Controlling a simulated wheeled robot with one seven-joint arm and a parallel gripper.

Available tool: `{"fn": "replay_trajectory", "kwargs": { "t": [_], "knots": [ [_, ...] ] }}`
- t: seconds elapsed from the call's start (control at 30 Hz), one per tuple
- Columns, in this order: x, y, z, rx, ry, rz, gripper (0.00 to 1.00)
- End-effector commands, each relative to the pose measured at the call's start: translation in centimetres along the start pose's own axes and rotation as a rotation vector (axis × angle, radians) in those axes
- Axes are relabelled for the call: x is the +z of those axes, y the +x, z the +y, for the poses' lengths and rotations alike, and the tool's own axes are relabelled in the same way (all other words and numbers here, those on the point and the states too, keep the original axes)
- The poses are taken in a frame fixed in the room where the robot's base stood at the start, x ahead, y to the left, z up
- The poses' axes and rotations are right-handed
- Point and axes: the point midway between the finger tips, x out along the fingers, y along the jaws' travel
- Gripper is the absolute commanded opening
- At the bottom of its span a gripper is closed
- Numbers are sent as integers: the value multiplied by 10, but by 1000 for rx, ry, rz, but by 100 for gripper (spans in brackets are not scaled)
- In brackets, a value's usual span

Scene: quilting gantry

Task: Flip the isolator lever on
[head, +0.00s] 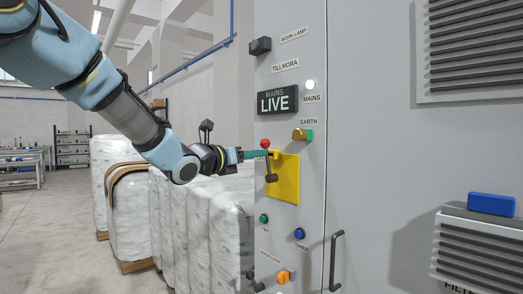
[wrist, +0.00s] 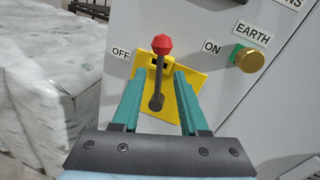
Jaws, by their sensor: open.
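The isolator lever (head: 271,177) is dark with a red knob (head: 265,143) and stands out from a yellow plate (head: 287,182) on the grey cabinet. In the wrist view the lever (wrist: 157,85) points up, its red knob (wrist: 162,45) between the OFF label (wrist: 121,54) on the left and the ON label (wrist: 212,47) on the right. My gripper (head: 266,154) is open at the lever, just below the knob. In the wrist view its teal fingers (wrist: 159,76) lie on either side of the shaft, with gaps showing. I cannot tell whether either finger touches it.
A brass EARTH knob (head: 301,134) sits right of the lever. A lit MAINS LIVE sign (head: 278,100) is above; green (head: 263,218), blue (head: 299,233) and orange (head: 283,277) controls are below. A door handle (head: 336,261) projects nearby. White wrapped bales (head: 215,225) stand left.

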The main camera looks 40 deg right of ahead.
Motion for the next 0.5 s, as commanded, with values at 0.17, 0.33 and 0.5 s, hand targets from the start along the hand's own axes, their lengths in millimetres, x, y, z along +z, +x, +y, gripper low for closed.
{"fn": "replay_trajectory", "kwargs": {
  "t": [0.17,0.33,0.5],
  "knots": [
    [2,26,-1,-1,-1,0,44],
    [0,36,0,0,2,1,44],
    [0,37,0,0,2,1,44]
  ]
}}
